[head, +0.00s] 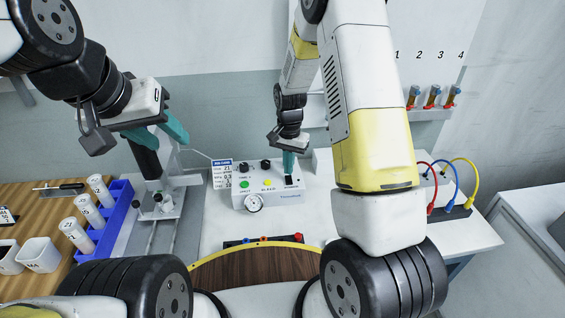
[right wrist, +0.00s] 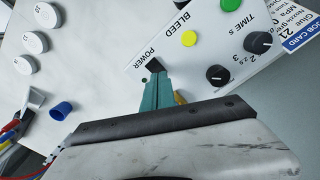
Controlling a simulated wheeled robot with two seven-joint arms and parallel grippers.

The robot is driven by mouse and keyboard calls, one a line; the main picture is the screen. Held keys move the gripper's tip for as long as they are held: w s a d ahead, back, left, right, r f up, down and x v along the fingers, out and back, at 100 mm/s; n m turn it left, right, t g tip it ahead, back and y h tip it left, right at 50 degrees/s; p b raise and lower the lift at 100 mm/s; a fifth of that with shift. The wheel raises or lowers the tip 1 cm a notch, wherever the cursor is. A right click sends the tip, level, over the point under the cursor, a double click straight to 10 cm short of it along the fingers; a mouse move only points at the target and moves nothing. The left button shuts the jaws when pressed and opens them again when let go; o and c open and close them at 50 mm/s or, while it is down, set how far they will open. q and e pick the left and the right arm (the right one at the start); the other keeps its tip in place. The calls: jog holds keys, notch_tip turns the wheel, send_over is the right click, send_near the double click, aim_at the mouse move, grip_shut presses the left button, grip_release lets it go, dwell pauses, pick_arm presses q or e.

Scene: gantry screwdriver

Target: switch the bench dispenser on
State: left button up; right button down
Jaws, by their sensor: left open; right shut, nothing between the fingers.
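The bench dispenser (head: 268,200) is a white box on the white bench, with a green button, a yellow button, knobs and a gauge on it. Its black power switch (head: 289,181), at the panel's right, also shows in the right wrist view (right wrist: 155,65), beside the word POWER. My right gripper (head: 289,167) is shut and empty, its teal fingertips (right wrist: 157,77) at the switch's edge. They look very close to it; I cannot tell whether they touch. Which way the switch is set is unclear. My left gripper (head: 158,132) is open and empty, well left of the dispenser.
A job card (head: 222,174) stands left of the dispenser. A metal stand (head: 160,210) and a blue rack (head: 117,192) with white-capped tubes are further left. Red, blue and yellow cables (head: 457,190) are at the right. A numbered rack (head: 432,110) hangs on the back wall.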

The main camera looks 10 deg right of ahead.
jog(key=shift+f, duration=0.95)
dwell(0.7)
jog(key=shift+r, duration=3.55)
jog(key=s+d+r+n+t+y, duration=0.1)
jog(key=s+r+n+t, duration=0.1)
jog(key=s+r, duration=0.75)
jog(key=s+d+r+n+t+y, duration=0.15)
jog(key=s+r, duration=0.45)
jog(key=r, duration=0.7)
jog(key=s+r+n+t, duration=0.2)
jog(key=s+n, duration=0.1)
jog(key=s, duration=0.5)
jog(key=shift+s+t, duration=0.3)
jog(key=shift+t, duration=0.05)
jog(key=shift+d, duration=0.1)
